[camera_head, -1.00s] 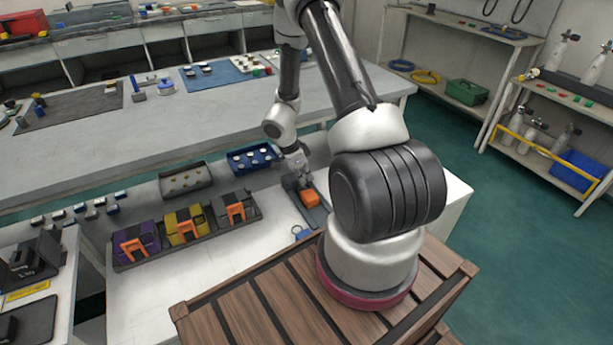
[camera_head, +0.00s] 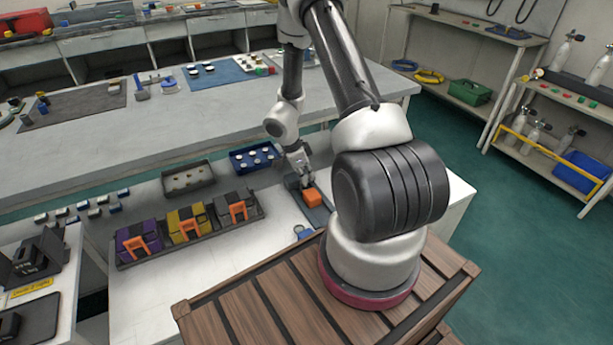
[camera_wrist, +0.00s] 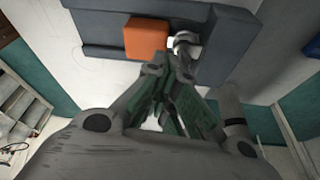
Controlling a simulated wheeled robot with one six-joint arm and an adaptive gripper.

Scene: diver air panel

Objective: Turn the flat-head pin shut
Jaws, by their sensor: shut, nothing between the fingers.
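My gripper (camera_head: 306,181) is low over a dark grey fixture (camera_head: 317,212) with an orange block (camera_head: 313,197) on it. In the wrist view my gripper (camera_wrist: 178,72) is shut and empty, its fingertips close together. A small pale metal round part, apparently the pin (camera_wrist: 186,41), shows just beyond the fingertips, beside the orange block (camera_wrist: 147,38) on the grey fixture (camera_wrist: 95,32). The fingertips partly cover it, so I cannot tell whether they touch it or how its flat head is turned. In the head view the pin is hidden or too small to make out.
Left of the fixture stands a rack of purple, yellow and grey boxes (camera_head: 188,224) with orange handles. Behind are a grey tray (camera_head: 188,178) and a blue tray (camera_head: 254,158) of round parts. A blue ring (camera_head: 302,231) lies in front. White bench surface lies between.

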